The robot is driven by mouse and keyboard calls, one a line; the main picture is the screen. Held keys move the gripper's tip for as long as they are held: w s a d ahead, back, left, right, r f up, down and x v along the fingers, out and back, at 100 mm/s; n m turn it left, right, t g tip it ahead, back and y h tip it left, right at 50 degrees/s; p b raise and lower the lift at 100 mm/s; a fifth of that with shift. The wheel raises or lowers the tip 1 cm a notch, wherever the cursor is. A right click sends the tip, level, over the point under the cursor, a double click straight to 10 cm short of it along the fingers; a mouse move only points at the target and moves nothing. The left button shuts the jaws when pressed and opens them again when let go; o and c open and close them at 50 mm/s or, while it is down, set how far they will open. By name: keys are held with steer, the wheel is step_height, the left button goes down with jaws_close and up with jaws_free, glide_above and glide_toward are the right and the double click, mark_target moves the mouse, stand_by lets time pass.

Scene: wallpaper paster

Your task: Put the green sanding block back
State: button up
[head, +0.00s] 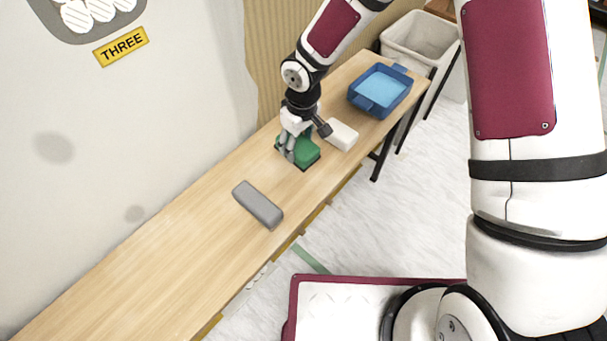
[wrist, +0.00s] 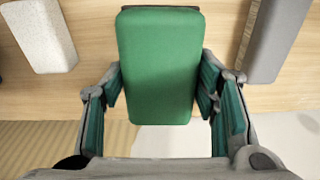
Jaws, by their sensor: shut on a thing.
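The green sanding block (head: 304,153) is at the wooden bench, between the grey block and the white block in the head view. My gripper (head: 290,148) is shut on it from above. In the wrist view the green block (wrist: 158,65) fills the middle, with the fingers of my gripper (wrist: 160,100) against its left and right sides. I cannot tell whether the block rests on the bench or is slightly lifted. The black underside of the block shows in the head view.
A grey block (head: 258,205) and a white block (head: 341,135) lie on the bench (head: 150,255) on either side. A blue tray (head: 354,103) stands at the far end, near a pale bin (head: 420,38). A wall (head: 150,130) runs along the back. The near bench end is clear.

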mark_target(301, 143)
steer(key=shift+d+g+h+b, duration=0.3)
steer(key=shift+d+h+b, duration=0.15)
steer(key=shift+d, duration=0.2)
steer(key=shift+s+f, duration=0.1)
step_height(301, 143, down, 10)
steer(key=shift+r+b, duration=0.2)
steer(key=shift+b, duration=0.6)
steer(key=o, duration=1.2)
steer(key=r, duration=0.4)
steer(key=r+p, duration=0.1)
steer(key=r, duration=0.4)
steer(key=r+p, duration=0.1)
steer(key=r, duration=0.3)
steer(key=shift+a+r, duration=0.3)
steer(key=shift+a, duration=0.1)
steer(key=shift+d, duration=0.1)
